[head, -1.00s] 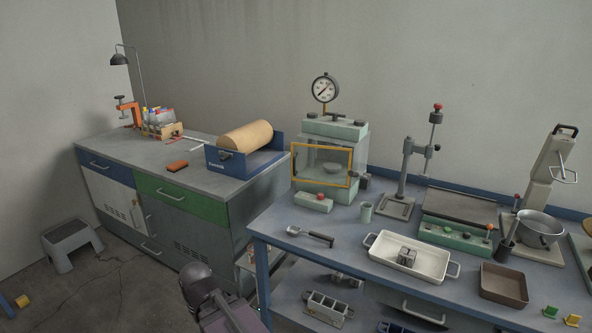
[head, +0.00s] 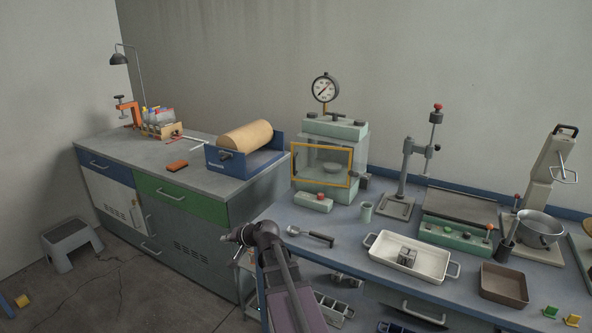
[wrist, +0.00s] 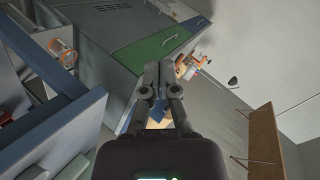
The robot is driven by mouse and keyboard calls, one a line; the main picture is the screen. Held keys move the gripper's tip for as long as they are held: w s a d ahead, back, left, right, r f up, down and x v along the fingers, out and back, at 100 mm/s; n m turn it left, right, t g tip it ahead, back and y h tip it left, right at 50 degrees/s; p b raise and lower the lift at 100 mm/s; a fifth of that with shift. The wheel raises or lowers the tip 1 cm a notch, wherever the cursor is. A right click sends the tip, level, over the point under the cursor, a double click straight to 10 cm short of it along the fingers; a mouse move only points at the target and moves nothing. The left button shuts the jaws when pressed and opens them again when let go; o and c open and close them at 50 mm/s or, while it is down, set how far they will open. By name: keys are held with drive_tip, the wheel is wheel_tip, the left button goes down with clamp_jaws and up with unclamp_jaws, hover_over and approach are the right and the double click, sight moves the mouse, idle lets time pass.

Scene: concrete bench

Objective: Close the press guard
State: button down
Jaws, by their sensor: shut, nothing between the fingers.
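The press (head: 335,130) is pale green with a round dial gauge on top and stands at the back left of the blue-grey bench. Its guard (head: 321,187) is a clear panel in a yellow frame, seen across the front of the press chamber. I cannot tell whether it sits flush. A small round pale object shows behind the panel. My gripper (head: 230,237) points left, in front of the bench's left end, well below and left of the guard and touching nothing. In the wrist view my gripper (wrist: 158,68) has its fingers together and empty. The guard is not clearly identifiable there.
A grey cabinet (head: 178,234) stands left.

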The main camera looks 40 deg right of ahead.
drive_tip(key=d+r+m+t+h, duration=0.2)
drive_tip(key=d+r+m+h, duration=0.1)
drive_tip(key=d, duration=0.7)
drive_tip(key=s+d+r+m+t+h, duration=0.1)
drive_tip(key=d+r+m+h, duration=0.2)
drive_tip(key=d+m, duration=0.3)
drive_tip(key=s+d+r+m+t+h, duration=0.1)
drive_tip(key=d+r+m+t+h, duration=0.1)
drive_tip(key=d, duration=1.4)
drive_tip(key=r+m+h, duration=0.1)
drive_tip(key=m+h, duration=0.1)
drive_tip(key=m, duration=0.1)
drive_tip(key=shift+r+t+h, duration=0.2)
drive_tip(key=shift+t+h, duration=0.1)
drive_tip(key=shift+h, duration=0.1)
approach(298, 161)
drive_tip(key=w, duration=0.5)
drive_tip(key=shift+a+f, duration=0.2)
drive_tip(key=shift+a, duration=0.15)
drive_tip(key=w+d, duration=0.3)
drive_tip(key=shift+w+d, duration=0.35)
drive_tip(key=shift+w+d+r, duration=0.1)
drive_tip(key=shift+d, duration=0.1)
